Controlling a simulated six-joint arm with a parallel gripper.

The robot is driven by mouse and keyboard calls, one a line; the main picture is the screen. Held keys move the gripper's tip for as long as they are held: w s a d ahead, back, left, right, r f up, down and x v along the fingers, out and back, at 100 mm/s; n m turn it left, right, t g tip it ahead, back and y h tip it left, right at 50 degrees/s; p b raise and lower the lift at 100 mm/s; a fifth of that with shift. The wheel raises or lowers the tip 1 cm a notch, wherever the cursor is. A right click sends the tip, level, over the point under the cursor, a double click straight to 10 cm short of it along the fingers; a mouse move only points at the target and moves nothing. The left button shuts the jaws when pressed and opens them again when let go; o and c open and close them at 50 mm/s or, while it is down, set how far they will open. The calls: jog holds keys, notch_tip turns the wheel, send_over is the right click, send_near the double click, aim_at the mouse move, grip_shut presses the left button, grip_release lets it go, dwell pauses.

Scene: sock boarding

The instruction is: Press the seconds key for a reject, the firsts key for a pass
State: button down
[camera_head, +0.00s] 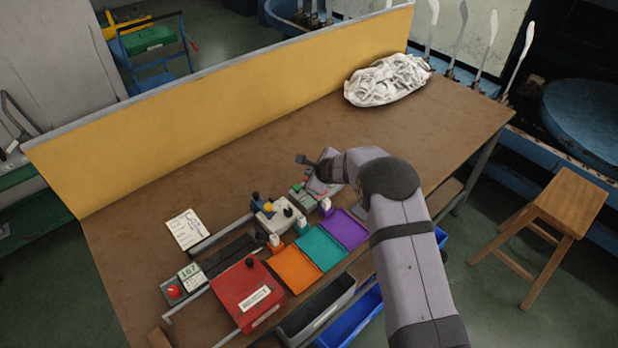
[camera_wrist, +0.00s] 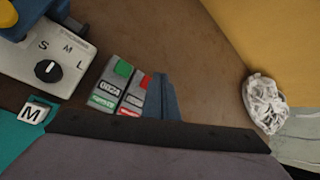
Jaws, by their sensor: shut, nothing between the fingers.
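A small grey key box (camera_wrist: 118,90) shows in the wrist view with a green key (camera_wrist: 124,68) and a red key (camera_wrist: 145,81) at its far end. Each key has a small display and a coloured label below it, too blurred to read surely. The box also shows in the head view (camera_head: 302,199), partly beside my arm. My gripper (camera_wrist: 162,98) is shut and empty, its blue-grey fingers just right of the red key in the wrist view. I cannot tell whether it touches the box.
A grey box with a size dial (camera_wrist: 49,70) marked S, M, L stands left of the keys. Orange (camera_head: 296,268), teal (camera_head: 322,248) and purple (camera_head: 345,229) trays line the front. A red box (camera_head: 248,294) stands left. A white cloth heap (camera_head: 388,80) lies far right; mid-bench is clear.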

jog(key=shift+r, duration=0.1)
jog(key=shift+r+p, duration=2.1)
jog(key=shift+r, duration=0.35)
jog(key=s+d+r+n+g, duration=0.2)
jog(key=s+d+r+n, duration=0.1)
jog(key=s+r+n, duration=0.4)
jog(key=s+d+n+g+h, duration=0.1)
jog(key=s+d+n, duration=0.4)
jog(key=s, duration=0.7)
jog(key=s+d+r+n+g+h, duration=0.1)
jog(key=s+d+n+g, duration=0.2)
jog(key=s, duration=0.9)
jog(key=s+d+n+g+h, duration=0.2)
jog(key=s+d+n, duration=0.4)
jog(key=s, duration=0.6)
jog(key=d, duration=0.2)
jog(key=shift+s+d+r+n, duration=0.3)
jog(key=shift+d, duration=0.1)
